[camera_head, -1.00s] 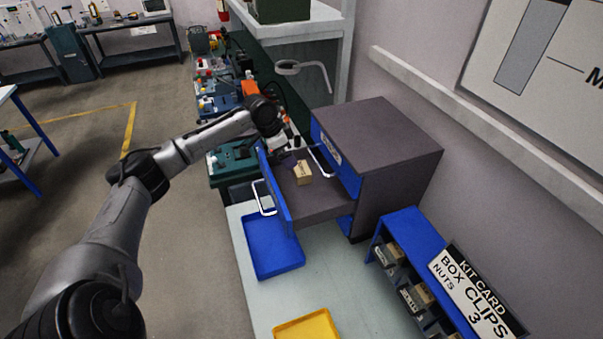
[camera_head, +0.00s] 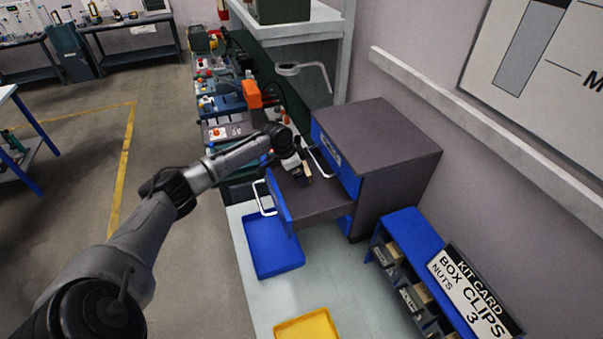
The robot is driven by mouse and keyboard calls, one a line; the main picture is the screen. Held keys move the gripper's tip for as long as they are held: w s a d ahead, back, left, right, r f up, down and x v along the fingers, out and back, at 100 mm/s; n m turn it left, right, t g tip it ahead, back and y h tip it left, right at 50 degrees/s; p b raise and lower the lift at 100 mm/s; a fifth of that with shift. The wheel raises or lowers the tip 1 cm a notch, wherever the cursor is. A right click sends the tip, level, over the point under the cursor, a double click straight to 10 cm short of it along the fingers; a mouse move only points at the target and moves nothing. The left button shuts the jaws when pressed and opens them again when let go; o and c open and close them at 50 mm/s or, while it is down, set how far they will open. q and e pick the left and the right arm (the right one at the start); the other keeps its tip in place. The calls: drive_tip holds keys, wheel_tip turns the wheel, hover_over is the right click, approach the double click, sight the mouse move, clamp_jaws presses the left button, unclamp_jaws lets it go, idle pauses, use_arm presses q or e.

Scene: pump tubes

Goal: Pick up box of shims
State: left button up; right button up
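The open drawer (camera_head: 315,203) of the grey cabinet (camera_head: 385,145) has a blue front and a dark inside. A small tan box (camera_head: 308,178), the likely box of shims, is in the drawer and mostly hidden by my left gripper. My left gripper (camera_head: 301,170) reaches in from the left over the drawer, right at the box. Its fingers are too small and too covered to tell whether they are apart or closed on the box. My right gripper is not in view.
A blue tray (camera_head: 272,262) and a yellow tray (camera_head: 307,327) lie on the pale bench. A blue rack (camera_head: 420,235) with small boxes and a kit card sign (camera_head: 478,290) stand at right. White handles stick out from the drawer fronts. Bench tools stand behind.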

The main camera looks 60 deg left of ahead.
use_arm(q)
drive_tip(key=shift+c, duration=0.3)
drive_tip(key=c, duration=0.8)
drive_tip(key=shift+s+a+r, duration=0.15)
drive_tip(key=shift+s+r, duration=0.2)
drive_tip(key=shift+s, duration=0.05)
wheel_tip(320, 180, up, 10)
drive_tip(key=s+b, duration=0.1)
drive_tip(key=s, duration=0.1)
drive_tip(key=s+a+b, duration=0.1)
drive_tip(key=s, duration=0.2)
drive_tip(key=s+b, duration=0.2)
drive_tip(key=s, duration=0.1)
drive_tip(key=shift+a+r, duration=0.25)
drive_tip(key=shift+a, duration=0.1)
